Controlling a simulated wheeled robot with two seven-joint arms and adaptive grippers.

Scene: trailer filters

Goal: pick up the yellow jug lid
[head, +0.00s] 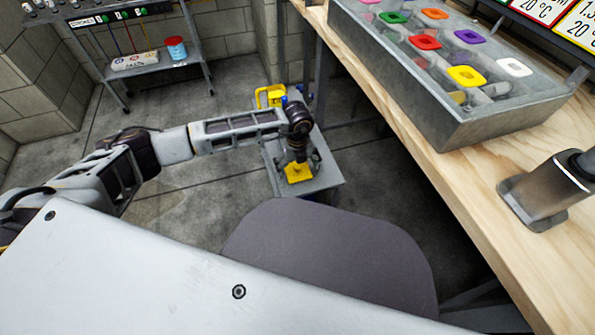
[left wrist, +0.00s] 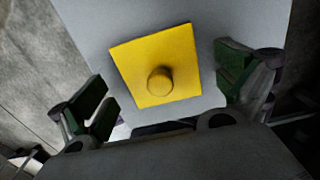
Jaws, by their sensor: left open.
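The yellow jug lid (left wrist: 140,62) is a flat square plate with a round knob in its middle. It lies on a small grey stand (head: 322,186), and in the head view the lid (head: 298,174) shows partly under my left gripper. My left gripper (head: 298,160) points down over the lid. In the left wrist view the left gripper (left wrist: 168,92) is open, with one green-padded finger on each side of the lid and gaps between. The knob is between the fingers' lines, nearer the palm side. My right gripper is not in view.
A yellow jug (head: 270,96) stands at the back of the stand. A wooden workbench (head: 440,190) on the right carries a grey bin (head: 455,120) with coloured square pieces and a metal cylinder (head: 545,190). A metal shelf (head: 150,62) stands at the back left. Floor left of the stand is clear.

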